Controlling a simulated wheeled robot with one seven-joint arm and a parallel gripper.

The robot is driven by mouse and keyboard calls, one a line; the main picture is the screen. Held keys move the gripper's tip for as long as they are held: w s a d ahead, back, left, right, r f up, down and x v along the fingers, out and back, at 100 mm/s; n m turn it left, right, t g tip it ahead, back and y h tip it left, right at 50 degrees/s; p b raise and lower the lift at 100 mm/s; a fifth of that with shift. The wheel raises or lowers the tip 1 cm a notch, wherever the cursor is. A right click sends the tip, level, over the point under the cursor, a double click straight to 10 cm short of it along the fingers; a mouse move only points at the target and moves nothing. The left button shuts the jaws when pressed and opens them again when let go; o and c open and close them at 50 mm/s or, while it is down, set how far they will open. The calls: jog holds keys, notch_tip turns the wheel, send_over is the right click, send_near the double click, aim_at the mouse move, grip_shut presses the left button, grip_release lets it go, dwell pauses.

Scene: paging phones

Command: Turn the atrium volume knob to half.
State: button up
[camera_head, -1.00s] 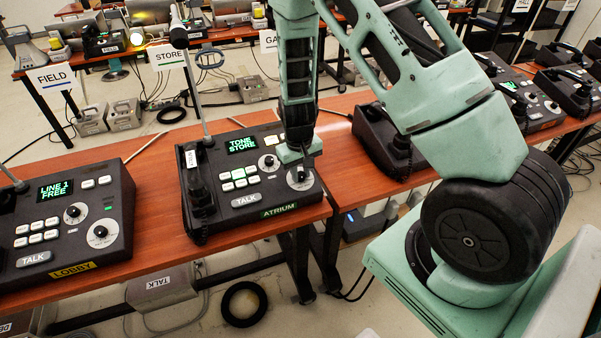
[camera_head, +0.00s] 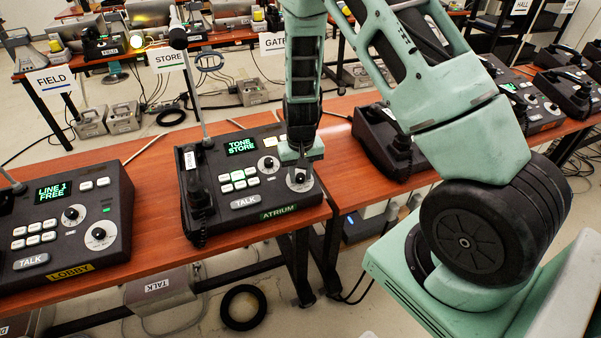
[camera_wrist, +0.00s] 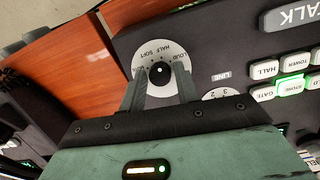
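The atrium phone (camera_head: 220,212) is a dark console with a green "ATRIUM" label and a screen reading "TONE STORE". Its volume knob (camera_wrist: 160,73) is a small black knob on a pale round dial marked with "SOFT", "HALF" and "LOUD". In the head view the dial (camera_head: 299,181) is at the console's right front corner. My gripper (camera_wrist: 160,76) points down at the dial, its two fingers apart on either side of the knob. I cannot tell whether the fingers touch it. The knob's pointer setting is not clear.
A second dial (camera_head: 268,165) and several white buttons sit beside the volume dial. A handset (camera_head: 196,190) lies along the console's left side. The lobby phone (camera_head: 70,235) stands to the left, another dark phone (camera_head: 385,140) to the right. Bare wooden table (camera_head: 345,175) lies between.

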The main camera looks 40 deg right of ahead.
aim_at(301, 179)
jog(key=shift+o, duration=0.9)
notch_tip(301, 179, up, 17)
jog(key=shift+s+a+r, duration=0.2)
jog(key=shift+s, duration=0.1)
jog(key=s+a+r+n+y, duration=0.1)
jog(key=s+a+r+n, duration=0.15)
jog(key=s+a, duration=0.5)
jog(key=s+a+r+n+y, duration=0.15)
jog(key=s+a+n, duration=0.25)
jog(key=a, duration=0.7)
jog(key=s+a+n, duration=0.2)
jog(key=s, duration=0.4)
jog(key=s+a+r+n+h, duration=0.1)
jog(key=s+a+n, duration=0.2)
jog(key=s, duration=0.4)
jog(key=shift+s+a+r+g, duration=0.15)
jog(key=shift+a+g, duration=0.1)
jog(key=shift+g, duration=0.05)
